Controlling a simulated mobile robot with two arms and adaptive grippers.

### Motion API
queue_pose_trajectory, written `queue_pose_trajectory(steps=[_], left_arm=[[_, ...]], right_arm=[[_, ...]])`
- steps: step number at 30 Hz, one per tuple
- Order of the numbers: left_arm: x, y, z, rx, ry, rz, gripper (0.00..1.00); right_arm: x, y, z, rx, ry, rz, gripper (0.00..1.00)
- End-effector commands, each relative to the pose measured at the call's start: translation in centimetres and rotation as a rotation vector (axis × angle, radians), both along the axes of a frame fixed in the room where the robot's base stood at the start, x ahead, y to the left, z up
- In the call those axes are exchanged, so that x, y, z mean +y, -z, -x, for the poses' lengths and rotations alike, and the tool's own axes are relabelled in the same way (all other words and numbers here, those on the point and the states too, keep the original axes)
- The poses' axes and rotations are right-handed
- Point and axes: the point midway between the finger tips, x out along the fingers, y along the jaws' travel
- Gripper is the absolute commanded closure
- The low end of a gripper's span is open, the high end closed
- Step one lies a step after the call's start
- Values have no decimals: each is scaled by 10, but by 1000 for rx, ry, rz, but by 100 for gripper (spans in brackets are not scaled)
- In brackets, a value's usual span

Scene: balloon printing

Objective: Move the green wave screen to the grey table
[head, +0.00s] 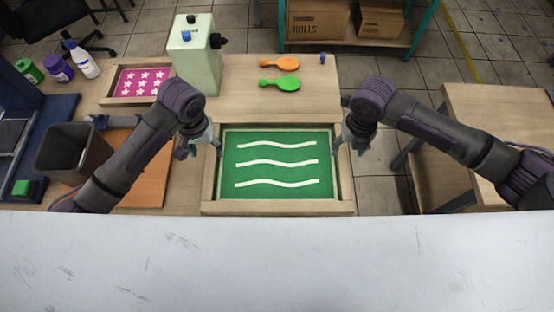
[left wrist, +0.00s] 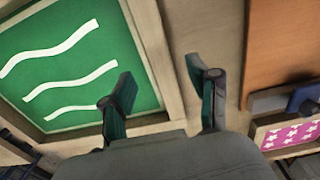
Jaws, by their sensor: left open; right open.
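The green wave screen (head: 277,173) is a green panel with three white wavy lines in a wooden frame, lying flat on the wooden table. My left gripper (head: 204,143) is open at its left side. In the left wrist view the left gripper (left wrist: 165,88) has one finger over the green wave screen (left wrist: 75,60) and one outside, with the frame rail between them and not gripped. My right gripper (head: 347,137) is open at the right side of the frame; its exact contact is unclear. I cannot identify a grey table for certain; a pale scratched surface fills the bottom of the head view.
A pink star screen (head: 143,84), a pale green machine (head: 197,60), orange and green paddles (head: 279,64) and a dark bin (head: 72,152) are on the left and back. A separate wooden table (head: 500,105) stands right, across a floor gap.

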Motion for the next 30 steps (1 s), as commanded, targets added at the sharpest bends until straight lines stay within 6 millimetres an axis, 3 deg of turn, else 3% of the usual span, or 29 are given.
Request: queue_pose_trajectory(steps=[3, 9, 23, 30], left_arm=[[0, 23, 1, 3, 0, -1, 40], [0, 48, 1, 2, 0, -1, 40], [0, 58, 0, 0, 1, 0, 40], [0, 58, 0, 0, 1, 0, 80]], right_arm=[[0, 23, 1, 2, 1, -1, 40], [1, 48, 0, 1, 1, -1, 40], [0, 58, 0, 0, 0, -1, 40], [0, 58, 0, 0, 0, -1, 80]])
